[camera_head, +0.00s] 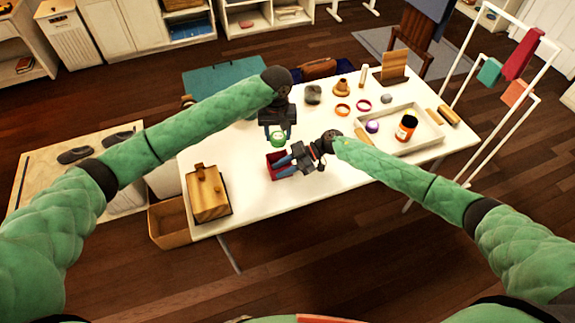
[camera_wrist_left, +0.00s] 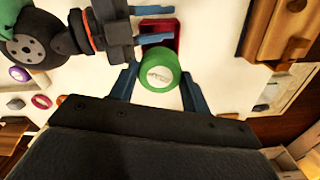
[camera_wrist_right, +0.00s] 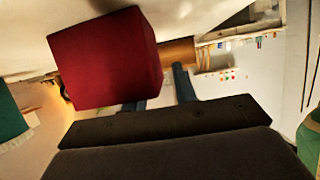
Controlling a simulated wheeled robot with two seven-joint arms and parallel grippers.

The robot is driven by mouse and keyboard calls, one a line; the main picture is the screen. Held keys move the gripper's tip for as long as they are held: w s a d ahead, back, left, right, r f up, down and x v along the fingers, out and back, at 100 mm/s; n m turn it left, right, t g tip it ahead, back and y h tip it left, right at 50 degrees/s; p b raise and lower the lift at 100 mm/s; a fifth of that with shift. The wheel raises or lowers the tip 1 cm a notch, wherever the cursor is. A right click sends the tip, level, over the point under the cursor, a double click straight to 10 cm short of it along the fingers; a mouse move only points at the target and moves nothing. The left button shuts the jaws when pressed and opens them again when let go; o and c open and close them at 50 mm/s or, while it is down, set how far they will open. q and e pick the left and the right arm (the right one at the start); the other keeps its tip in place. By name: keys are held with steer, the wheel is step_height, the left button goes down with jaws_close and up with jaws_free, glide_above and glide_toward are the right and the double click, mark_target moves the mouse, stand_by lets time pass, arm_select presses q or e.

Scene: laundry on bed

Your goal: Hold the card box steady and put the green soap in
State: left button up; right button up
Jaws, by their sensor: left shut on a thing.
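The green soap (camera_head: 278,139) is a round disc with a pale mark on its face. My left gripper (camera_head: 278,131) is shut on it, with a blue finger on either side in the left wrist view (camera_wrist_left: 159,78). The soap is just beside the red card box (camera_head: 272,167) on the white table. The box is open and shows behind the soap in the left wrist view (camera_wrist_left: 170,27). My right gripper (camera_head: 284,167) reaches the box from the right with its fingers apart. In the right wrist view the box (camera_wrist_right: 105,58) covers part of one finger; the other stands clear of it.
A wooden box (camera_head: 207,193) stands at the table's left end. A white tray (camera_head: 432,139) with an orange jar (camera_head: 406,128) and a purple ball (camera_head: 372,126) lies at right. Rings and small items lie behind. The front middle of the table (camera_head: 300,199) is clear.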

steer(key=shift+c, duration=0.5)
jaws_close()
